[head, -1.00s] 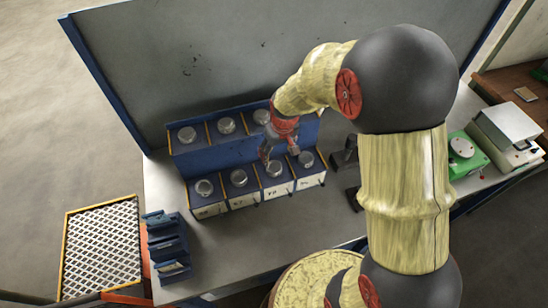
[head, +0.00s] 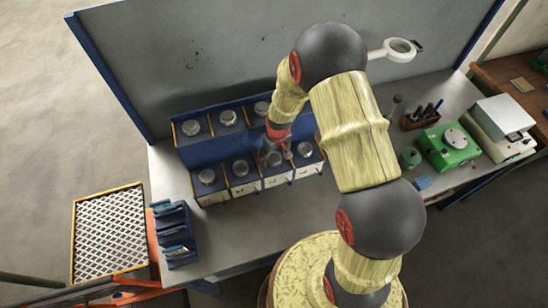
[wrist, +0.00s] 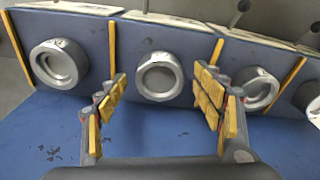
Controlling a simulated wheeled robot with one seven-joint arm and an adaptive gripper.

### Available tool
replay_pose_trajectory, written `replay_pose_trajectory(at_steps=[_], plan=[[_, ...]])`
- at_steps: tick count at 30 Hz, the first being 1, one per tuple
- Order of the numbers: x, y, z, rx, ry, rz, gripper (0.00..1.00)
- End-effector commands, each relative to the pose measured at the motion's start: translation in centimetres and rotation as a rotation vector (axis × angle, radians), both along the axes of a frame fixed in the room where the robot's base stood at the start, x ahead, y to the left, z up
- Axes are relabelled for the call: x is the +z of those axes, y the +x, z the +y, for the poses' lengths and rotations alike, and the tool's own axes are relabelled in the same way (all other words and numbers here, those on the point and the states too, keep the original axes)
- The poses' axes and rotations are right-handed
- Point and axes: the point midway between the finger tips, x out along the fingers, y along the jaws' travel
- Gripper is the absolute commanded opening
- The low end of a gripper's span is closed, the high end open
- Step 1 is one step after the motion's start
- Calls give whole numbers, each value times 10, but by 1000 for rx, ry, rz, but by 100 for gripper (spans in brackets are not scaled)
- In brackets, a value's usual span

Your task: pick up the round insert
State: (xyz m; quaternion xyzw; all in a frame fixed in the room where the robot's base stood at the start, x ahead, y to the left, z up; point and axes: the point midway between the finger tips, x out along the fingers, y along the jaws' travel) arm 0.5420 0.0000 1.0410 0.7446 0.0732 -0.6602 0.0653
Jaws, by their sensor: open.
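Several round silver metal inserts sit on the dark blue tops of two rows of compartments. In the wrist view, one round insert (wrist: 160,76) lies straight ahead, between the lines of my two fingers but beyond their tips. In the head view, that round insert (head: 273,158) is third from the left in the front row, partly covered by my gripper (head: 278,150). My gripper also shows in the wrist view (wrist: 165,90), open and empty, with yellow pads facing each other.
Neighbouring inserts lie close on both sides, at the left (wrist: 60,63) and right (wrist: 255,88) of the wrist view. Yellow dividers (wrist: 113,52) separate the compartments. A blue stepped holder (head: 174,235) stands left. Green equipment (head: 449,147) stands right.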

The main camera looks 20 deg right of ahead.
Motion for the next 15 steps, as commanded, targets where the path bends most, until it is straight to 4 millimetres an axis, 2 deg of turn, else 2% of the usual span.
replay_pose_trajectory(at_steps=[3,10,15], plan=[[-7,0,0,0,0,1,68],[-7,0,0,0,0,0,67],[-7,0,0,0,0,0,57]])
